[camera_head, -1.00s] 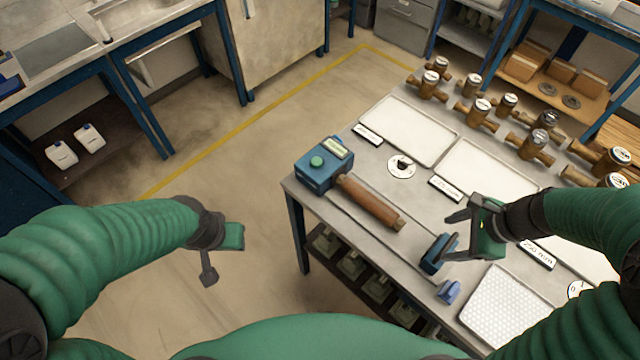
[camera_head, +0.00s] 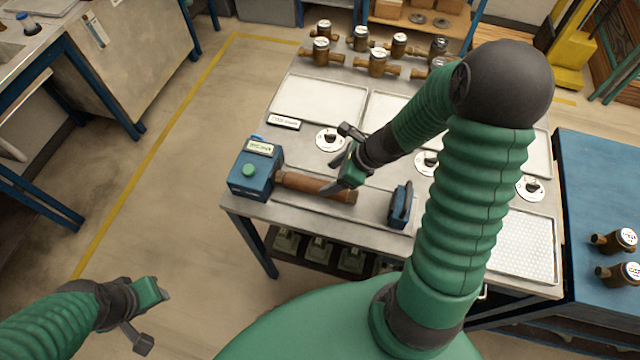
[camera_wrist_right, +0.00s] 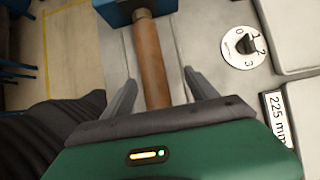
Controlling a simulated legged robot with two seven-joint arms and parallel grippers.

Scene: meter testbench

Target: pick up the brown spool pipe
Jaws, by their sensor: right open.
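The brown spool pipe (camera_head: 312,186) lies on the test bench rail, its left end at the blue test unit (camera_head: 254,170). Its right end is partly hidden by my right gripper (camera_head: 345,160). In the right wrist view the pipe (camera_wrist_right: 152,62) runs between the two spread fingers of my right gripper (camera_wrist_right: 162,95), with the blue unit (camera_wrist_right: 125,10) at its far end. The right gripper is open and empty. A blue clamp block (camera_head: 401,205) stands right of the pipe. My left gripper (camera_head: 150,315) hangs over the floor, away from the bench; its jaw state is unclear.
White trays (camera_head: 318,98) and round dials (camera_head: 331,139) lie behind the pipe. Several brass meters (camera_head: 378,62) stand along the bench's back edge. A perforated white tray (camera_head: 522,245) is at the right. A blue table (camera_head: 600,190) with meters stands further right.

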